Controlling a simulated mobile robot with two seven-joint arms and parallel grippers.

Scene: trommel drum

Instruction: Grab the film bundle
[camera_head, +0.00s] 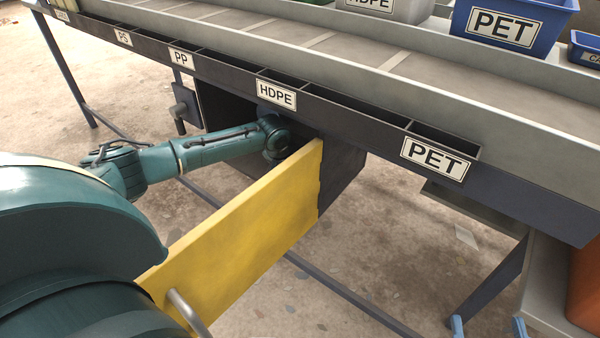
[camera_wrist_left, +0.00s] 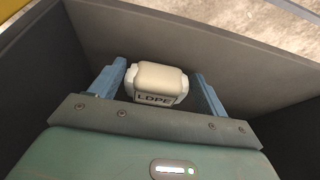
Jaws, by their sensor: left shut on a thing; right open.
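The film bundle (camera_wrist_left: 160,76) is a pale, rounded block with an LDPE label, seen in the left wrist view inside a dark-walled box. My left gripper (camera_wrist_left: 160,88) has its blue fingers on either side of the bundle and is shut on it. In the head view my left arm reaches into the dark compartment (camera_head: 340,175) under the conveyor, so its gripper and the bundle are hidden there. My right gripper (camera_head: 487,327) shows only its blue fingertips at the bottom right edge, apart and empty.
A yellow door (camera_head: 245,240) with a metal handle (camera_head: 187,312) stands open in front of the compartment. The conveyor frame (camera_head: 500,185) with labelled slots runs above my left arm. A blue PET bin (camera_head: 515,20) sits at the back right. An orange object (camera_head: 585,285) stands at the lower right.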

